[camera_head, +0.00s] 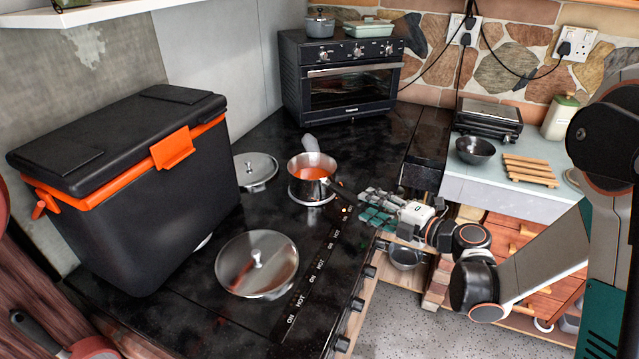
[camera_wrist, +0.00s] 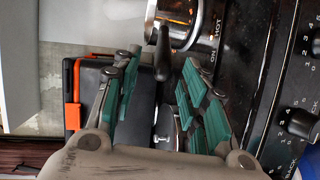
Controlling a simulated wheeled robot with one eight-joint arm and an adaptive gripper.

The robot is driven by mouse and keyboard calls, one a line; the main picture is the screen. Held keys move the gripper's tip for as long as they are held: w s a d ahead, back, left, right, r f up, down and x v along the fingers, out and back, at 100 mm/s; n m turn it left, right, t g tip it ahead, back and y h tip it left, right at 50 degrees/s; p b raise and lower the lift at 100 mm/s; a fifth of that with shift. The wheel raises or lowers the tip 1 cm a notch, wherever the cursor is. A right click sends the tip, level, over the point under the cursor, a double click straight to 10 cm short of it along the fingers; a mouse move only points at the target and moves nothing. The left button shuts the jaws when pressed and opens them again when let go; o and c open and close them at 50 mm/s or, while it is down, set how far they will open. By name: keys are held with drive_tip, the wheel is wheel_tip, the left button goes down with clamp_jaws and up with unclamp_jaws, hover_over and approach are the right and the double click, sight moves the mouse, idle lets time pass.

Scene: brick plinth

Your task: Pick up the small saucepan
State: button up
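The small saucepan (camera_head: 311,188) is steel with orange contents. It stands upright on the black cooktop in the head view, and its dark handle points toward my gripper (camera_head: 372,210). In the wrist view the saucepan (camera_wrist: 182,20) is at the top, partly cut off by the frame. Its black handle (camera_wrist: 163,58) points down into the gap between the green finger pads of my gripper (camera_wrist: 160,72). The fingers are open, spread on either side of the handle's end. I cannot tell whether the handle is deep between them.
A large lid (camera_head: 257,265) and a smaller lid (camera_head: 256,170) lie on the cooktop (camera_head: 265,330). A black cooler box (camera_head: 150,215) with orange trim stands at left. A toaster oven (camera_head: 340,82) is behind. A bowl (camera_head: 475,150) sits on the right counter. Knobs line the cooktop's front edge.

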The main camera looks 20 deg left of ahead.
sight(365, 204)
drive_tip(key=x, duration=0.5)
drive_tip(key=shift+b, duration=0.4)
drive_tip(key=x, duration=0.1)
drive_tip(key=b+x, duration=0.1)
drive_tip(key=x, duration=0.1)
drive_tip(key=b+x, duration=0.1)
drive_tip(key=x, duration=0.1)
drive_tip(key=shift+f, duration=0.3)
clamp_jaws()
drive_tip(key=shift+r, duration=0.1)
